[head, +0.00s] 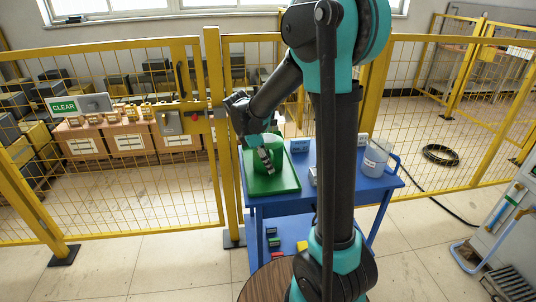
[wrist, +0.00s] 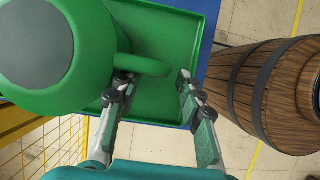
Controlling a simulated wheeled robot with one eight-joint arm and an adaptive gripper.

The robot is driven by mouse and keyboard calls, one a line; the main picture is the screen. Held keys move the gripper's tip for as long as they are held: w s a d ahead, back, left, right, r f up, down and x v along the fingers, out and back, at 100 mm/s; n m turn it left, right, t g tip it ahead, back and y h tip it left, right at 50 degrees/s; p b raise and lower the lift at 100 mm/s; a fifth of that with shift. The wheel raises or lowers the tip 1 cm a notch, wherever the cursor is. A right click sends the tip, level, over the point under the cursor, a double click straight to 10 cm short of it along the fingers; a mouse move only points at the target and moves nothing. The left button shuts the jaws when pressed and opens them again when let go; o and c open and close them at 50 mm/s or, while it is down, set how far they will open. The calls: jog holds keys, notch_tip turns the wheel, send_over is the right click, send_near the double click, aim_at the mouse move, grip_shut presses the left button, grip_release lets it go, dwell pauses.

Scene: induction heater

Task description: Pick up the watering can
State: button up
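The green watering can (head: 270,149) stands on a green tray (head: 284,184) on a blue table. My arm and gripper partly hide it in the head view. In the wrist view the can's round body (wrist: 95,62) fills the upper left, and its handle (wrist: 148,67) sticks out to the right over the tray (wrist: 175,32). My gripper (wrist: 154,82) is open, its two fingers apart on either side near the handle's end. The left fingertip is close to the can body and handle; I cannot tell whether it touches. The gripper also shows beside the can in the head view (head: 264,156).
The blue table (head: 364,187) also holds a clear pitcher (head: 375,163) with a blue handle at its right. A wooden barrel (wrist: 245,82) stands close to the tray's side. Yellow mesh fencing (head: 150,215) runs behind the table. Small boxes lie on the table's lower shelf.

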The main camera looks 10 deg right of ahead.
jog(key=shift+x, duration=1.35)
jog(key=shift+c, duration=0.5)
grip_shut()
